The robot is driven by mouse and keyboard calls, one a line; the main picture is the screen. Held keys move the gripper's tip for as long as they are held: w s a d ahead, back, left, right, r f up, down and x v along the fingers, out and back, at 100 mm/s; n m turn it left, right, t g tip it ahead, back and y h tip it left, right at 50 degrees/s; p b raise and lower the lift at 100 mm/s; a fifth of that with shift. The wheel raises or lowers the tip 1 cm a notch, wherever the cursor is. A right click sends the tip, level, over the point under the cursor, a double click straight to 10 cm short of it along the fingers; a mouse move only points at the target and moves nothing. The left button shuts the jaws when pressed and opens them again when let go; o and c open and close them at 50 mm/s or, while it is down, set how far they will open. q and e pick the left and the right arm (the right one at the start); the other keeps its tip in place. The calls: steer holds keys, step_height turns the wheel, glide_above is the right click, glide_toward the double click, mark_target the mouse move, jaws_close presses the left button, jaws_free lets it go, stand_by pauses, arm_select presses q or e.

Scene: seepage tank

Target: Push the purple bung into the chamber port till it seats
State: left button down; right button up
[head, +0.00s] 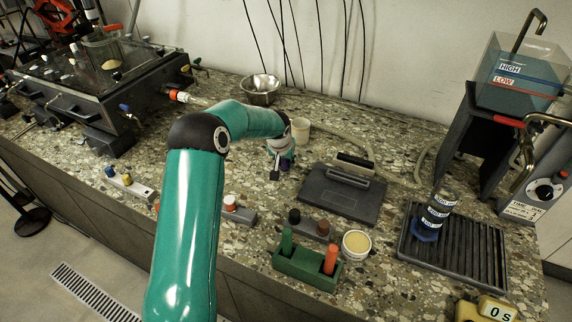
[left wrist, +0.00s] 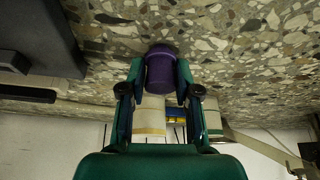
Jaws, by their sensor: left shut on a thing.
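My left gripper (head: 280,168) is over the middle of the counter, in front of a cream cup. In the left wrist view it (left wrist: 160,85) is shut on the purple bung (left wrist: 161,68), which sits between the two fingertips with the speckled counter behind it. In the head view only a small purple patch of the bung (head: 285,166) shows by the fingers. The dark tank (head: 100,85) with a clear box on top stands at the far left, well away from the gripper. I cannot tell which opening is the chamber port. My right gripper is not in view.
A cream cup (head: 301,129) and steel bowl (head: 260,91) stand behind the gripper. A dark flat case (head: 340,194) lies to its right. A green rack (head: 307,268) and small plug holders stand at the front. A black slatted tray (head: 470,255) is at right.

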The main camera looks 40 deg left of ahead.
arm_select(q)
steer(key=shift+r+p, duration=1.5)
steer(key=shift+r, duration=1.55)
